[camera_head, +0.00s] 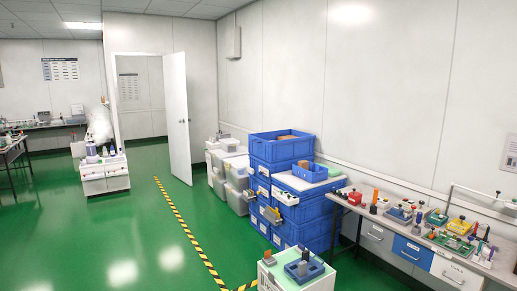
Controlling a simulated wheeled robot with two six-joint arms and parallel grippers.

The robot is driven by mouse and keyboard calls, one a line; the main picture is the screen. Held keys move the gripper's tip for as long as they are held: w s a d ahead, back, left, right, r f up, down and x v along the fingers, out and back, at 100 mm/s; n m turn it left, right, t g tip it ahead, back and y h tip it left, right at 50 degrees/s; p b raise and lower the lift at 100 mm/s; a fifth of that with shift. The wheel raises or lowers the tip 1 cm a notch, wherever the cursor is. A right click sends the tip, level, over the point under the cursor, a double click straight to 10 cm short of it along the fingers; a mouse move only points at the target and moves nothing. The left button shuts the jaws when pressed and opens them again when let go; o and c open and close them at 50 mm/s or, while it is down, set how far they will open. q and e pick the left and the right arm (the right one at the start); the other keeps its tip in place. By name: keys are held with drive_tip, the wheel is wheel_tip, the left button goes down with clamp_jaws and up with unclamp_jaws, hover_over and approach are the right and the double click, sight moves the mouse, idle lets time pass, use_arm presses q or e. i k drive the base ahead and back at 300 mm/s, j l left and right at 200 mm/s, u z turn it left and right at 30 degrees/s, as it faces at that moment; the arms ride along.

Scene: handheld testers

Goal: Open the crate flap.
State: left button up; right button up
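Blue crates (283,149) stand in stacks against the right wall, near the middle of the view. The top back crate is open above and holds something brown. A smaller blue bin (310,173) sits on a light surface on the front stack. Several crates below show front faces (318,211), some with white labels. I cannot tell which crate has the flap or how it stands. Neither of my grippers is in view.
A workbench (400,235) with testers and small tools runs along the right wall. A white cabinet (283,281) with devices on top stands at the bottom. Grey bins (236,171) stand left of the crates. The green floor (140,235) at left is clear, beyond yellow-black tape (189,230).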

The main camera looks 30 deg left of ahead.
sight(260, 145)
drive_tip(key=i+j+u, duration=0.7)
drive_tip(key=u, duration=0.15)
drive_tip(key=i+j+u, duration=0.15)
drive_tip(key=i+u, duration=0.65)
drive_tip(key=i+l+u, duration=0.1)
drive_tip(key=i+u, duration=0.15)
drive_tip(key=i, duration=1.55)
drive_tip(key=i+z, duration=0.4)
drive_tip(key=i, duration=0.25)
drive_tip(key=i+j+z, duration=0.25)
drive_tip(key=i+z, duration=0.15)
drive_tip(key=i, duration=0.25)
drive_tip(key=i+l+z, duration=0.1)
drive_tip(key=i+z, duration=0.15)
drive_tip(key=z, duration=0.15)
drive_tip(key=i+z, duration=0.5)
drive_tip(key=z, duration=0.25)
drive_tip(key=i+j+z, duration=0.15)
drive_tip(key=z, duration=0.2)
drive_tip(key=i+j+z, duration=0.2)
drive_tip(key=i+z, duration=0.25)
drive_tip(key=i, duration=0.1)
